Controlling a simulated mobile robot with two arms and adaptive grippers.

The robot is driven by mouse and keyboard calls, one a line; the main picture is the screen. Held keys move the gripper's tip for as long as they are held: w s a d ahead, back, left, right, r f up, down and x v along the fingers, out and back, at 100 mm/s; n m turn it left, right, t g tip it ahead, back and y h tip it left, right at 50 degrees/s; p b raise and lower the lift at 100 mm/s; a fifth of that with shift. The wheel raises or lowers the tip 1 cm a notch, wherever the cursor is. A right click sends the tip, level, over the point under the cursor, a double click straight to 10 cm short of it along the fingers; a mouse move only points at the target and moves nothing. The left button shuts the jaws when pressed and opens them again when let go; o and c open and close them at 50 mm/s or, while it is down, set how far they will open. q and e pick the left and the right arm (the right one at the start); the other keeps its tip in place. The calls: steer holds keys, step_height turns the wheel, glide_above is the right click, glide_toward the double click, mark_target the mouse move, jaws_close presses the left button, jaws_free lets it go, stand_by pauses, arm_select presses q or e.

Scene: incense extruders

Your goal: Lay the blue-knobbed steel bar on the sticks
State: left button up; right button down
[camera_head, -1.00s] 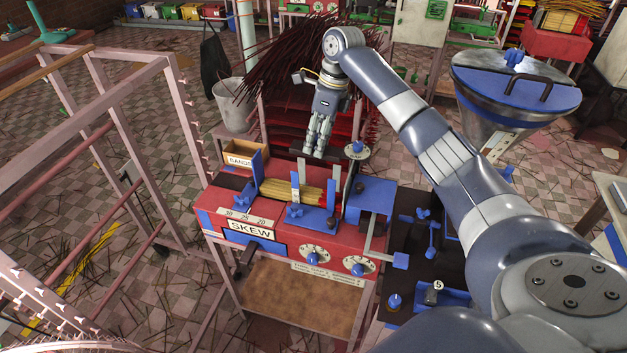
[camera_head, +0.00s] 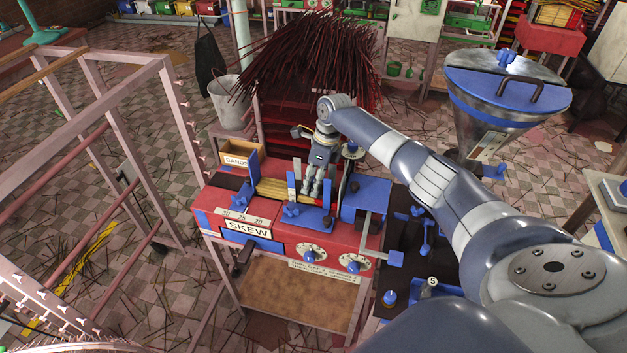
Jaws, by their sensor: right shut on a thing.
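The yellow and red sticks (camera_head: 272,191) lie in the trough of a red and blue bench machine (camera_head: 210,202), between upright guides. My right gripper (camera_head: 312,197) points down over the right part of the sticks. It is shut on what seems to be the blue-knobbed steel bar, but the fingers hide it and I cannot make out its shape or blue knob. I cannot tell whether the held thing touches the sticks. My left gripper is not in view.
Upright guides (camera_head: 292,183) and blue knobs (camera_head: 291,211) crowd the trough. A box marked BANDS (camera_head: 238,161) stands at the left. Dark red sticks (camera_head: 300,60) are heaped behind. A large funnel (camera_head: 505,90) stands at the right, a pink rack (camera_head: 92,150) at the left.

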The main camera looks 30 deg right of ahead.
steer(key=shift+r, duration=0.15)
steer(key=c, duration=1.5)
jaws_free()
steer(key=shift+f, duration=0.2)
steer(key=o, duration=0.4)
steer(key=shift+s, duration=0.1)
arm_select(q)
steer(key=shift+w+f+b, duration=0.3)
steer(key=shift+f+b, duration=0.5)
steer(key=shift+b, duration=0.05)
arm_select(e)
steer(key=v, duration=1.2)
steer(key=shift+r, duration=0.15)
steer(key=shift+s, duration=0.1)
